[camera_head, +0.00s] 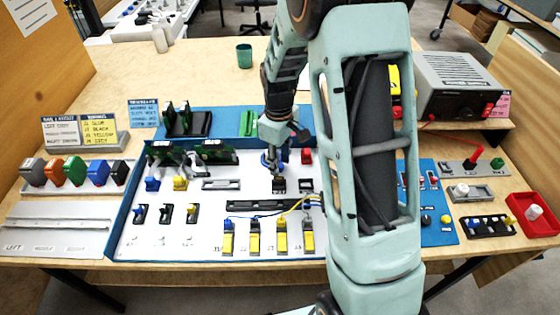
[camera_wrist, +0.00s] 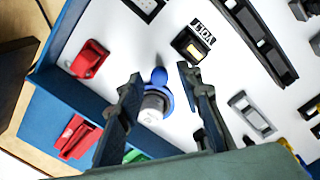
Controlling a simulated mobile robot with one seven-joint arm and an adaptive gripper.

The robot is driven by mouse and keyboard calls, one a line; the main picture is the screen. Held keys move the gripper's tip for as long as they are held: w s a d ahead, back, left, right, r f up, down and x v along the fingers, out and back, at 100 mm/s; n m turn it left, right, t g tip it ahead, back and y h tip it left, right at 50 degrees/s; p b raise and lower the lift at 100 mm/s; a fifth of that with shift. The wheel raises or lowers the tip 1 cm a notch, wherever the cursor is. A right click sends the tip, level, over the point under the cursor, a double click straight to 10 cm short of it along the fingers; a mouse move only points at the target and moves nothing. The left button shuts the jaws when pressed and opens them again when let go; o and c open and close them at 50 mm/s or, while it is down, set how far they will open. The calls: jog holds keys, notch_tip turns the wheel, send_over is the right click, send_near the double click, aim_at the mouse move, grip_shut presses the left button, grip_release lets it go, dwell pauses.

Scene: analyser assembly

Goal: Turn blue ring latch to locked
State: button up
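The blue ring latch (camera_wrist: 158,77) shows in the wrist view as a blue ring with a rounded tab around a grey-white cylindrical body (camera_wrist: 152,108). In the head view a bit of its blue (camera_head: 266,160) shows beside my gripper (camera_head: 278,182), which hides most of it. In the wrist view my gripper (camera_wrist: 160,78) is open, with one dark finger on each side of the latch. Gaps show between both fingers and the ring in this view. How far the fingertips are above the panel is hard to tell. Any lock marking is too small to read.
A black switch block (camera_wrist: 190,45) sits close to the right finger. A red part (camera_wrist: 90,58) lies left on the white panel, and a blue border wall (camera_wrist: 62,92) runs behind the left finger. A long black rail (camera_head: 262,205) and yellow-labelled modules (camera_head: 254,237) stand nearer the front.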

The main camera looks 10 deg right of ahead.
jog(key=shift+c, duration=0.6)
grip_shut()
jog(key=shift+a+m, duration=0.1)
jog(key=shift+m, duration=0.2)
jog(key=a+m, duration=0.1)
jog(key=m, duration=0.1)
jog(key=shift+s+a+m, duration=0.1)
jog(key=shift+s+m, duration=0.05)
jog(key=shift+m, duration=0.15)
jog(key=a+m, duration=0.1)
jog(key=m, duration=0.1)
jog(key=shift+a+m, duration=0.1)
jog(key=shift+m, duration=0.2)
jog(key=m, duration=0.1)
jog(key=a+m, duration=0.1)
jog(key=m, duration=0.1)
jog(key=shift+w+a+p, duration=0.25)
jog(key=shift+w+p, duration=0.1)
jog(key=shift+p, duration=0.05)
jog(key=shift+w+a+m, duration=0.2)
jog(key=shift+a+m, duration=0.05)
jog(key=shift+m, duration=0.55)
jog(key=shift+w+a+m, duration=0.15)
jog(key=shift+a+m, duration=0.05)
jog(key=shift+m, duration=0.6)
